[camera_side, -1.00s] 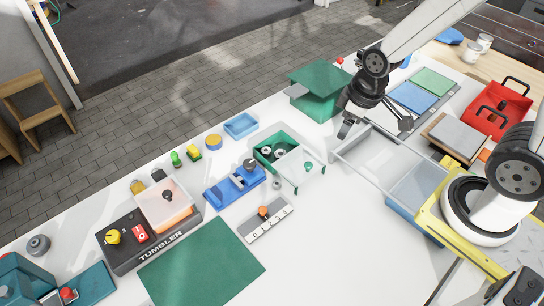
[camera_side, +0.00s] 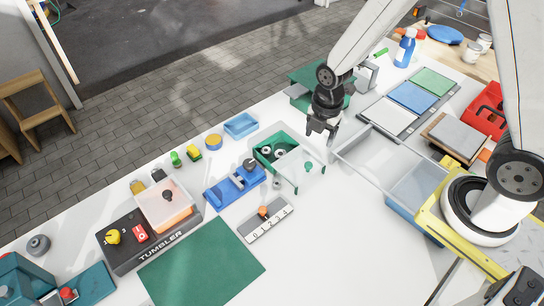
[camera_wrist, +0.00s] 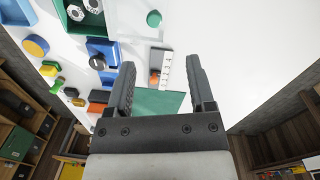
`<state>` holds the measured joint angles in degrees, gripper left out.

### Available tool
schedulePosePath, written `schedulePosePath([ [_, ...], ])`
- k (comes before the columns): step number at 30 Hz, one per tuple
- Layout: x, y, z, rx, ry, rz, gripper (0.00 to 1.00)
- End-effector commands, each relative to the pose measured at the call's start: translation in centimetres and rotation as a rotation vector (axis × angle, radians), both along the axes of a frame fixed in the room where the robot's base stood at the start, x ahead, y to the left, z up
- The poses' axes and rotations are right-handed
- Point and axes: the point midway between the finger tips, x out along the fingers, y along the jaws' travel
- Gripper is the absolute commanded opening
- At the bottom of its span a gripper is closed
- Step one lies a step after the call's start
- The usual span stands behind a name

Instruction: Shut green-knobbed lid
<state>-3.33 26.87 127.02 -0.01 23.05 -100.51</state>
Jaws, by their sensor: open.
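The green box (camera_side: 264,155) stands mid-bench in the side view, with metal parts visible inside it. Its clear lid (camera_side: 303,180) with the green knob (camera_side: 308,167) is open, lying out to the right of the box. My gripper (camera_side: 322,130) is open and empty, above the bench just behind and to the right of the lid. In the wrist view the open fingers (camera_wrist: 160,90) show with nothing between them. The green knob (camera_wrist: 154,19) is at the top of that view, beyond the fingers, and the box (camera_wrist: 72,28) is at upper left.
A blue fixture (camera_side: 235,186) and a numbered strip (camera_side: 266,221) lie to the left of the lid. A large clear-lidded bin (camera_side: 383,160) is close to its right. A green box (camera_side: 302,92) stands behind my gripper. The white bench in front is clear.

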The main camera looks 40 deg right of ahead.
Motion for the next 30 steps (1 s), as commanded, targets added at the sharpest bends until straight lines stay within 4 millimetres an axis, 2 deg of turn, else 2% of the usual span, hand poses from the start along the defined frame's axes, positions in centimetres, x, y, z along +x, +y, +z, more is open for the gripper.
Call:
schedulePosePath([
  [6, 0.9, 0.5, -1.9, -0.013, 0.032, 0.306, 0.69],
  [12, 1.3, 0.7, -3.0, -0.017, 0.048, 0.491, 0.69],
  [24, 1.5, 0.8, -3.4, -0.018, 0.052, 0.546, 0.69],
  [30, 1.5, 0.7, -4.3, -0.018, 0.053, 0.545, 0.69],
])
